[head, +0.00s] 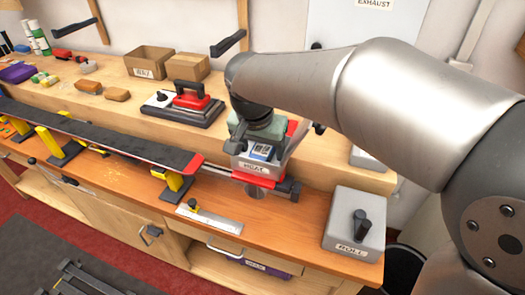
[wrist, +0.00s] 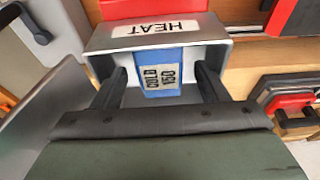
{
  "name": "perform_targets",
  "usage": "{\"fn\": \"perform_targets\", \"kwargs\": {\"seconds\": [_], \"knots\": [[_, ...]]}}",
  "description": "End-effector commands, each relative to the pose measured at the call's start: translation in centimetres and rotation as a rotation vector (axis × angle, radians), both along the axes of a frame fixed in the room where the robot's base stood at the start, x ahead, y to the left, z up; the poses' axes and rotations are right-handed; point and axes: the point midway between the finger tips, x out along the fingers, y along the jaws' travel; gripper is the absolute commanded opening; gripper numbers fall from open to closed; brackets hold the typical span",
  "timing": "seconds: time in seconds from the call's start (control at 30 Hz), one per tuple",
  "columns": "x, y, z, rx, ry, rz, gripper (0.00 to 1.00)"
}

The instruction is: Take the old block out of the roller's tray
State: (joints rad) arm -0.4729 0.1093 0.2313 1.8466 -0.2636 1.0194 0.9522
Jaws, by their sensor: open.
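The old block is a blue block (wrist: 160,82) with a pale label that seems to read COLD 150. It sits inside the roller's tray, a grey open-topped box (wrist: 215,28) marked HEAT. In the head view the block (head: 262,151) shows small and partly hidden under my wrist, and the tray (head: 240,172) is at the right part of the bench. My gripper (wrist: 162,76) is open over the tray, one finger on each side of the block. A narrow gap shows between each finger and the block. The fingertips' depth is hard to judge.
A long dark ski (head: 100,135) lies on yellow supports left of the tray. A grey box (head: 356,222) marked ROLL with a black knob stands to the right. A red-and-black tool (head: 188,98) and cardboard boxes (head: 148,60) are on the raised shelf behind. A metal scraper (head: 208,216) lies in front.

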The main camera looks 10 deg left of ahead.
Motion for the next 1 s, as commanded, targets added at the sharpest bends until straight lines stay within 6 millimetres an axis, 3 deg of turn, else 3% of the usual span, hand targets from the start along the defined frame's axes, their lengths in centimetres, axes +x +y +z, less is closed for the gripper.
{"fn": "perform_targets", "kwargs": {"seconds": [0.13,0.3,0.67,1.0], "knots": [[0.0,0.0,0.0,0.000,0.000,0.000,0.65],[0.0,0.0,0.0,0.000,0.000,0.000,0.17],[0.1,0.1,0.7,0.002,-0.003,0.001,0.17],[0.1,0.1,7.0,0.003,-0.004,0.000,0.17]]}}
